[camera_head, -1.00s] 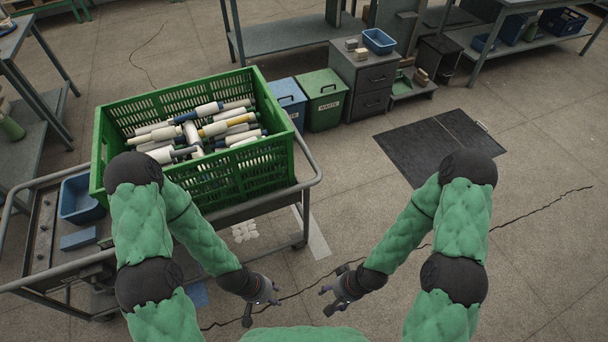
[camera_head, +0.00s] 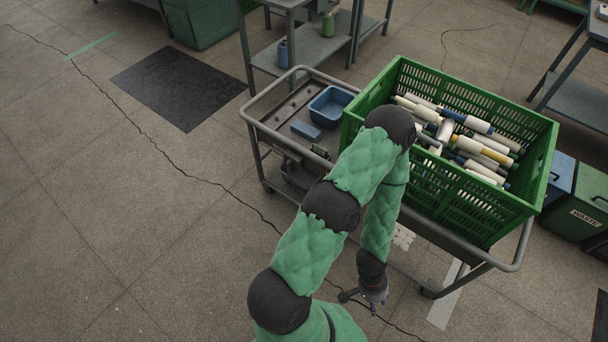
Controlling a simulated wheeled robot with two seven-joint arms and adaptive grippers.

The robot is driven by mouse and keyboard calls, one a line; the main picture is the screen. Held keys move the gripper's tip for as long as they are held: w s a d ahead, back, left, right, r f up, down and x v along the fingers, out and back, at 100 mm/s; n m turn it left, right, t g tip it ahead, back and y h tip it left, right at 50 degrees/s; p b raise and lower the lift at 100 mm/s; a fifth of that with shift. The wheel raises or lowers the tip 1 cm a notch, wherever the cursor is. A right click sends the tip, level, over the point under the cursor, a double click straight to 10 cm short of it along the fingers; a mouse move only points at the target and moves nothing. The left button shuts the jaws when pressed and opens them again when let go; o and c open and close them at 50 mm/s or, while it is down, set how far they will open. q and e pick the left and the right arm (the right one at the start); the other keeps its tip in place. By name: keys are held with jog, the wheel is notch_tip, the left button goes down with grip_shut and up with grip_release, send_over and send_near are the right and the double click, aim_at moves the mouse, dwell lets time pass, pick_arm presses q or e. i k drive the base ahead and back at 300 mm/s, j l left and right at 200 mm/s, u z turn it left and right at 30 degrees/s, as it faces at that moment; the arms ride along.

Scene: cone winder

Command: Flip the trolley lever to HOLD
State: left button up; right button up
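The grey metal trolley (camera_head: 274,118) stands in the upper right of the view, with a tube handle rail around it. A small dark green piece (camera_head: 320,151) sits at its near edge, beside my arm. I cannot make out a lever or any HOLD marking; my arm covers part of the trolley's near side. My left gripper (camera_head: 360,303) hangs low on the near side of the trolley, apart from it. Its fingers look spread and empty. My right gripper is out of view.
A green crate (camera_head: 470,210) of yarn tubes fills the trolley's right part. A blue bin (camera_head: 330,104) and a blue block (camera_head: 305,130) lie on its left part. Green and blue waste bins (camera_head: 577,217) stand at right. The floor at left is free, with a dark mat (camera_head: 178,88).

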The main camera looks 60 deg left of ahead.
aim_at(290, 180)
jog(key=u, duration=2.15)
jog(key=i+j+u, duration=0.2)
jog(key=i+u, duration=0.6)
jog(key=j, duration=0.05)
